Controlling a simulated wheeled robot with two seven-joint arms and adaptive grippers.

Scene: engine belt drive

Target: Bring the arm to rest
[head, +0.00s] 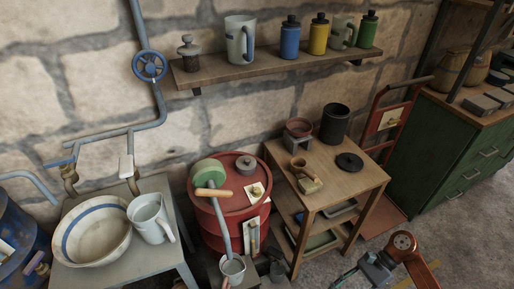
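What looks like part of my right arm shows at the lower right, with a round reddish-brown joint. The dark, greenish end to its left seems to be my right gripper (366,270). It is over the floor, right of the wooden side table, and partly cut off by the bottom edge. I cannot tell whether its fingers are open or shut, and I see nothing clearly held. My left gripper is not in view.
A red drum (231,222) and a wooden side table (343,178) stand in the middle. A grey table (92,279) with a bowl (92,232) and jug (150,218) is at left. A green cabinet (455,155) is at right. A wall shelf (275,62) holds mugs and bottles.

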